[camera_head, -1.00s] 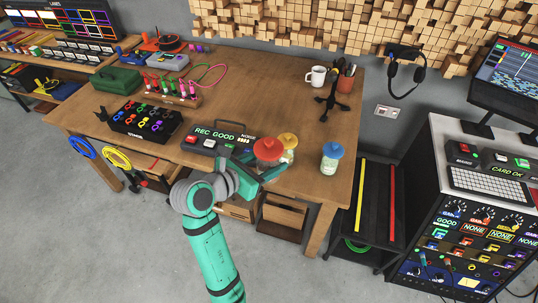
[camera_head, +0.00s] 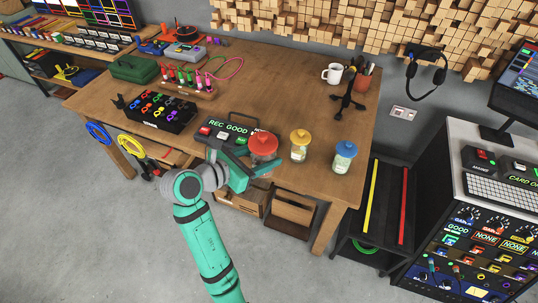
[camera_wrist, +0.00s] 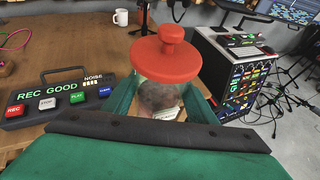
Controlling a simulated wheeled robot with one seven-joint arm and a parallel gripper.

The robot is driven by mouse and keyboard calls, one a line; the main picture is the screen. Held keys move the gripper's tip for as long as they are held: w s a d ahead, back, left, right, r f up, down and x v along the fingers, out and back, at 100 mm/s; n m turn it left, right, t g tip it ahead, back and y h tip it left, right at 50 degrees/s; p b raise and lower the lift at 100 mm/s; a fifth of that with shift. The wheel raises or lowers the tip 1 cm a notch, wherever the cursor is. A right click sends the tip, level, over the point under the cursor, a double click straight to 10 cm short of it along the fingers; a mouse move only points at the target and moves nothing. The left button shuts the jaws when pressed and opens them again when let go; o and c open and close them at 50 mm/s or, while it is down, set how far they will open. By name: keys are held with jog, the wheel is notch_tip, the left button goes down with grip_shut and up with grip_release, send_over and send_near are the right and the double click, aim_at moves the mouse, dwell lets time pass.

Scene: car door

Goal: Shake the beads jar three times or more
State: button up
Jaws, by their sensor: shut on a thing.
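My gripper (camera_head: 250,169) is shut on a clear jar with a red knobbed lid (camera_head: 263,145) at the front edge of the wooden table. In the wrist view the red-lidded jar (camera_wrist: 160,97) stands between my two green fingers, with a pale label partly showing. Its contents are hard to make out, and its base is hidden. A yellow-lidded jar (camera_head: 299,152) stands just to its right, and a blue-lidded jar (camera_head: 343,162) stands farther right. I cannot tell from the labels which jar holds beads.
A recorder box reading "REC GOOD" (camera_head: 229,132) lies left of the held jar. A white mug (camera_head: 332,73), a pen cup (camera_head: 364,76) and a black stand (camera_head: 348,98) are at the back right. The table middle is clear.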

jog(key=shift+d, duration=0.1)
jog(key=d, duration=1)
jog(key=shift+a, duration=0.1)
dwell(1.0)
dwell(1.4)
